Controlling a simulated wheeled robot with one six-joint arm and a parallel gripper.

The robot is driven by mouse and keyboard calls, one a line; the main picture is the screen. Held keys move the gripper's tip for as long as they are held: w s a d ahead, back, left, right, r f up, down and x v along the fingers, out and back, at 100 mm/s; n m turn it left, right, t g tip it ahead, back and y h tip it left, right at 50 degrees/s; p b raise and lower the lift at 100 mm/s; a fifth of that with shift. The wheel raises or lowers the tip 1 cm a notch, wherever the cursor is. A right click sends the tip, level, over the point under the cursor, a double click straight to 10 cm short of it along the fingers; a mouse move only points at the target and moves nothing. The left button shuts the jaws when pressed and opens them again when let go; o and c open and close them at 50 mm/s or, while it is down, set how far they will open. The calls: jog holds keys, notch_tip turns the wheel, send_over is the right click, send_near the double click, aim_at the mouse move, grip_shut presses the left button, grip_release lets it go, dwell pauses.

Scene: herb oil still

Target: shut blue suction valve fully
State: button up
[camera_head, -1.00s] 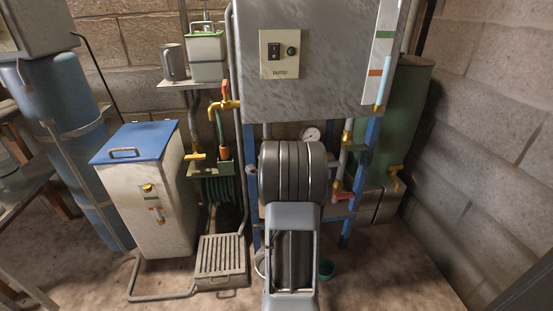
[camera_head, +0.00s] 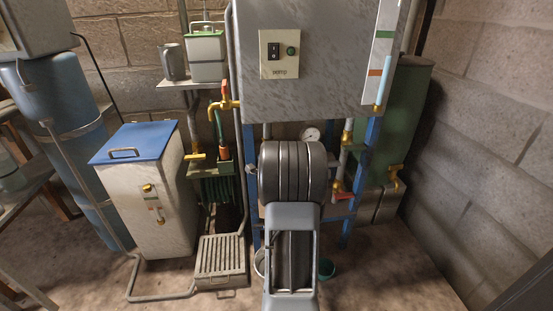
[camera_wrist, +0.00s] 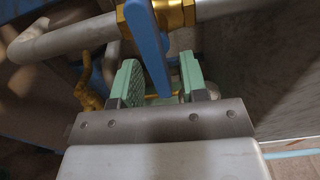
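The blue valve lever (camera_wrist: 148,45) shows in the wrist view, long and narrow, running down from a brass valve body (camera_wrist: 178,14) on a grey pipe. My gripper (camera_wrist: 158,82) is open, with its two green pads apart. The lower end of the lever lies between the pads in the picture, with gaps on both sides; I cannot tell how deep it sits between them. In the head view my own arm hides the gripper and the blue lever.
A red-handled valve (camera_head: 343,195) and a pressure gauge (camera_head: 311,134) are right of my arm. A blue frame leg (camera_head: 347,232) stands near them. A green cylinder (camera_head: 405,125) is behind. A blue-lidded box (camera_head: 150,200) and a slatted crate (camera_head: 221,259) stand left.

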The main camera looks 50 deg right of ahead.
jog(key=b+v, duration=0.3)
jog(key=v, duration=1)
jog(key=shift+s+a, duration=0.25)
jog(key=shift+s, duration=0.05)
